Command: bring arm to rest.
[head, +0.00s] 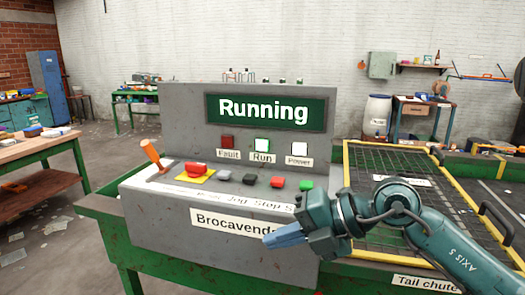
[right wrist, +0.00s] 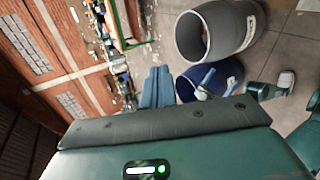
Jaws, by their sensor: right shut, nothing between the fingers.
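My right gripper (head: 270,240) is in front of the lower right part of the grey control console (head: 160,222). Its blue fingers are shut with nothing between them, and they point left. They also show shut in the right wrist view (right wrist: 157,88). I cannot tell whether they touch the console front. The console display (head: 264,110) reads "Running". The Run lamp (head: 262,145) and Power lamp (head: 299,148) look lit white; the Fault lamp (head: 228,142) is dark red. My left gripper is not in view.
The console carries an orange-handled lever (head: 151,151), a red button on yellow (head: 196,169) and several small buttons. A yellow-framed mesh guard (head: 397,160) lies to the right. The right wrist view shows a grey barrel (right wrist: 245,25) and a blue bin (right wrist: 225,72).

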